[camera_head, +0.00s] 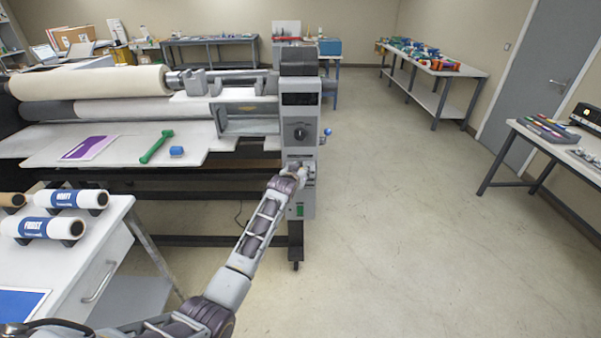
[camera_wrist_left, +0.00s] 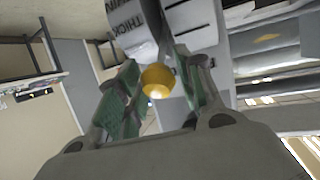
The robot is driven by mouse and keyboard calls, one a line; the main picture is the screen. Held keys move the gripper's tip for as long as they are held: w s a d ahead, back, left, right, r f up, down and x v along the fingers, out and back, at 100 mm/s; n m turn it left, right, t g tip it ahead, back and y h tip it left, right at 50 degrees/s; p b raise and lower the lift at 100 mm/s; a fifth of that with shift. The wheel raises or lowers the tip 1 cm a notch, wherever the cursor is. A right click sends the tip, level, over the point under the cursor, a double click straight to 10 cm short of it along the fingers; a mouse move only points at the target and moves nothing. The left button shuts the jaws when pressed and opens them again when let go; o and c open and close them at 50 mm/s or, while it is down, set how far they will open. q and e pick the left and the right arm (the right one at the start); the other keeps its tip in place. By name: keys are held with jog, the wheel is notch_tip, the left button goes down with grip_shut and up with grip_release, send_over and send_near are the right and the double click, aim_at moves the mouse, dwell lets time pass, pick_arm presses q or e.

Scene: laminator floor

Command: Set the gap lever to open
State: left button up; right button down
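The laminator's control column (camera_head: 300,130) stands at the right end of the machine. My left arm reaches out to its front, with my left gripper (camera_head: 296,170) at about mid-height there. In the left wrist view a round yellow knob (camera_wrist_left: 158,80) sits between the green-padded fingers of my left gripper (camera_wrist_left: 160,85). The fingers stand apart on either side of it; I see no clear grip. The lever's shaft is not clear, and its knob is hidden in the head view. A panel behind the knob reads "THICK" (camera_wrist_left: 126,28), upside down. My right gripper is out of view.
A blue-knobbed handle (camera_head: 327,132) sticks out from the column's right side, above my gripper. A black dial (camera_head: 299,133) is on its front. A white drawer table (camera_head: 105,240) with film rolls stands at the left. The floor right of the column is clear.

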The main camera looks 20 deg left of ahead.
pick_arm(q)
jog(key=shift+o, duration=0.8)
jog(key=shift+s+f, duration=0.1)
jog(key=shift+f, duration=0.1)
jog(key=shift+s, duration=0.15)
jog(key=shift+s, duration=0.15)
jog(key=v, duration=1.1)
jog(key=shift+s+r, duration=0.15)
jog(key=shift+r, duration=0.05)
